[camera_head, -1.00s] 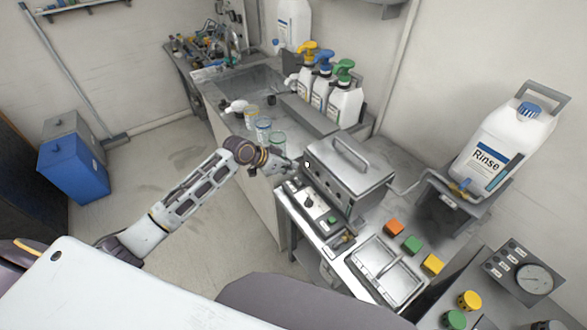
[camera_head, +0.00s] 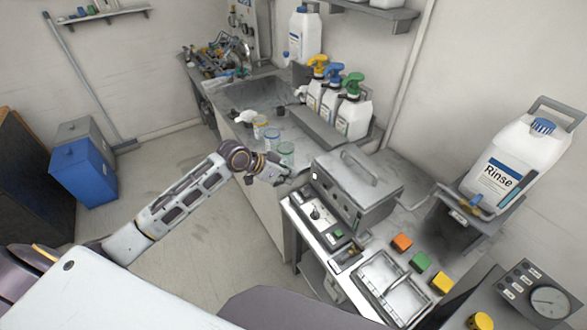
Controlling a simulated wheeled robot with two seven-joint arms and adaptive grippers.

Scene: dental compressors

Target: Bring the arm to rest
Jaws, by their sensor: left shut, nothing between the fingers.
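My left arm (camera_head: 185,200) reaches in from the lower left, stretched toward the counter. My left gripper (camera_head: 286,177) is small in the view, shut and empty. It is at the left edge of the counter, just left of the grey lidded metal box (camera_head: 357,180). I cannot tell whether it touches the counter edge. My right gripper is not in view.
Jars (camera_head: 272,137) stand on the counter beyond my gripper. Pump bottles (camera_head: 352,107) stand on a raised ledge. A Rinse jug (camera_head: 513,158) sits on a bracket at right. Orange, green and yellow blocks (camera_head: 420,260) lie near a metal tray (camera_head: 382,290).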

